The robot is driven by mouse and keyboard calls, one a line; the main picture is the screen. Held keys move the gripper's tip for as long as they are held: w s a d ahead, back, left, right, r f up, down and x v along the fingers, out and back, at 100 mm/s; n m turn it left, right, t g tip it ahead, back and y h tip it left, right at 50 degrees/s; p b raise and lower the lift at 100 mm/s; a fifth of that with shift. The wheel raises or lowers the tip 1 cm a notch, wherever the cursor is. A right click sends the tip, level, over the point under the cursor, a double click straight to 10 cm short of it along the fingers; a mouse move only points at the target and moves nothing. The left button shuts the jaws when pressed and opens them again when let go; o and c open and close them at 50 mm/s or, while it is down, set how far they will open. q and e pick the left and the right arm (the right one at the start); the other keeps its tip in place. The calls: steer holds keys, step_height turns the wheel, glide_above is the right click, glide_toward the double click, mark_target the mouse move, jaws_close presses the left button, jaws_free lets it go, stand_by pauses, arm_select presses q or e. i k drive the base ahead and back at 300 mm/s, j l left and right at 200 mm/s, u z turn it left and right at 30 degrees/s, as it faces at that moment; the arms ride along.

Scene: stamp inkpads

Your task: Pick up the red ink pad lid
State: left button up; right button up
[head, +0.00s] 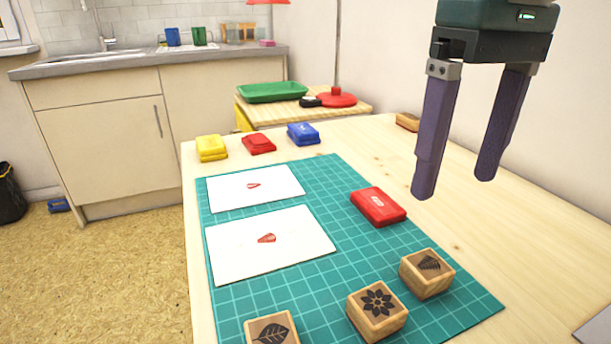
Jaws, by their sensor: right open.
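A red rectangular piece (378,206) with a small white marking on top lies flat on the right part of the green cutting mat (345,175); it looks like the red ink pad lid, though I cannot tell whether a pad is under it. A second red ink pad (258,144) stands at the back of the table. My right gripper (455,187) is open and empty, pointing down, above the table to the right of the red piece and apart from it. My left gripper is not in view.
Yellow (211,148) and blue (303,134) ink pads flank the back red one. Wooden stamps (377,311) stand along the mat's front. Two white papers with red prints (270,243) lie on the mat. A wooden block (407,122) stands behind the gripper. The table's right side is mostly clear.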

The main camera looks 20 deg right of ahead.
mark_target(381, 211)
steer(key=i+z, duration=0.35)
steer(key=i+j+z, duration=0.2)
steer(key=z, duration=0.2)
steer(key=i+j+z, duration=0.2)
steer(key=z, duration=0.15)
steer(key=i+j, duration=0.05)
steer(key=i, duration=0.05)
